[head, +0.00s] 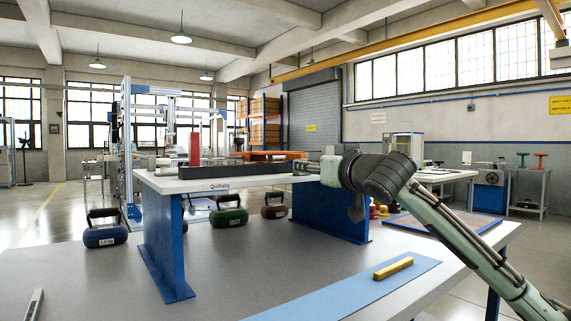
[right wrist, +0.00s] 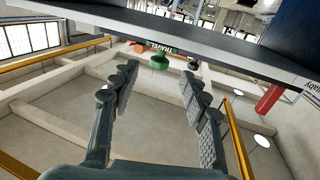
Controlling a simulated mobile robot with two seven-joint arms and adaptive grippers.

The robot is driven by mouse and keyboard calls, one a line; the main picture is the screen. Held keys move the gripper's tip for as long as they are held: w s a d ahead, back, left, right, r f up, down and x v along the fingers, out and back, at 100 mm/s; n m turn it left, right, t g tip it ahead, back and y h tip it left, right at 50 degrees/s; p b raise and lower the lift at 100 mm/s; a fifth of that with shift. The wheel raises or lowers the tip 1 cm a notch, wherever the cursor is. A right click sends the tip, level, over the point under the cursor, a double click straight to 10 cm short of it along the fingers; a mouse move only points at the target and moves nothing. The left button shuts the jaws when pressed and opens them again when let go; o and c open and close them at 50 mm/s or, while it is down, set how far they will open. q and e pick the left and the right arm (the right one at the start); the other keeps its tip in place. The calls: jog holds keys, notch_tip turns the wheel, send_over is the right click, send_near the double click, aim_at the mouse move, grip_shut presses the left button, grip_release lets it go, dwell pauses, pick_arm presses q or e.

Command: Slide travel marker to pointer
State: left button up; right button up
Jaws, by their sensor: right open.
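The travel marker (right wrist: 159,61) shows in the right wrist view as a green knob under a dark label reading TRAVEL. It is at the edge of a dark rail (right wrist: 215,57). My right gripper (right wrist: 158,78) is open, its two fingers on either side of the knob's line, with no contact visible. In the head view my right gripper (head: 304,167) is at the right end of the dark rail (head: 240,170) on the raised white bench; the marker is hidden or too small there. I cannot clearly identify the pointer. My left gripper is out of view.
The white bench (head: 170,186), labelled Quillaby, stands on blue legs (head: 165,245) on the grey table. A red upright block (head: 195,149) rises at its left. Weights (head: 105,235) with handles stand below. A yellow bar (head: 394,268) lies on a blue mat (head: 350,290).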

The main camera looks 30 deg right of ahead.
jog(key=w+p, duration=0.1)
jog(key=w, duration=0.2)
jog(key=w+d, duration=0.1)
jog(key=w, duration=0.3)
jog(key=shift+w+d+r+p, duration=0.1)
jog(key=shift+w+d+p, duration=0.1)
jog(key=shift+p, duration=0.15)
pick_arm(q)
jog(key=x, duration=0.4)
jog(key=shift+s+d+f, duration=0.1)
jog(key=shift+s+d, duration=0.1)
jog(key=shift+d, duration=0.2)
pick_arm(e)
jog(key=shift+c, duration=0.3)
grip_shut()
